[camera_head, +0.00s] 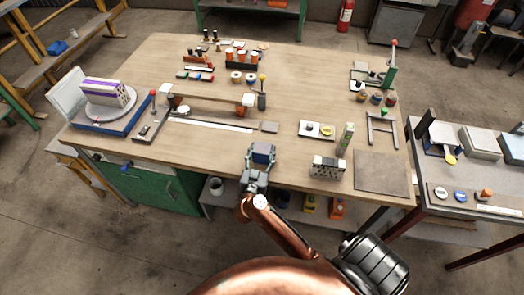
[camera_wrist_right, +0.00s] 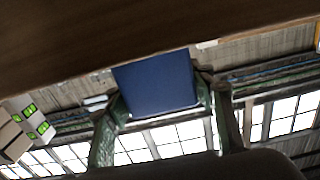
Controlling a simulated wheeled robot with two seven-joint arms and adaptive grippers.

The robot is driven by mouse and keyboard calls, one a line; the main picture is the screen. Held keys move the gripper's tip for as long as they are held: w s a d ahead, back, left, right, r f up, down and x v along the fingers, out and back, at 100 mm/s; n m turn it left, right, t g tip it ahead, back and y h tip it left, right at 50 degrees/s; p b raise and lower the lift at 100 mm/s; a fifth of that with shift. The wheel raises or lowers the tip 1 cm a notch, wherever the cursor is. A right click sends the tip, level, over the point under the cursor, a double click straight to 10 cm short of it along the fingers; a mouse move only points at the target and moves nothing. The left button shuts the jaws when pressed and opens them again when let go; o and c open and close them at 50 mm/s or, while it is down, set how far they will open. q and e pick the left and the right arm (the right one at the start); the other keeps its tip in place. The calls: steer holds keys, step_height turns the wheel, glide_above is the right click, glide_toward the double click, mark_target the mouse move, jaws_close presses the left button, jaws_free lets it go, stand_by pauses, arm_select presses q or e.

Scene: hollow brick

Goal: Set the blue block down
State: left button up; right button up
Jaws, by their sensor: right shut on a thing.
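The blue block (camera_head: 263,150) is at the front middle of the wooden table (camera_head: 230,150). My right gripper (camera_head: 260,158) is shut on it, reaching in from the front edge. In the right wrist view the blue block (camera_wrist_right: 157,85) sits between the two green-tinted fingers (camera_wrist_right: 160,105). The wooden surface fills the top of that view, close to the block; I cannot tell whether they touch. My left gripper is not in view.
A pale block with holes (camera_head: 327,168) stands to the right, beside a grey mat (camera_head: 381,172). A small grey plate (camera_head: 270,127) and a long white strip (camera_head: 212,125) lie behind the gripper.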

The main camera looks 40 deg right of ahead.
steer(key=o, duration=1.3)
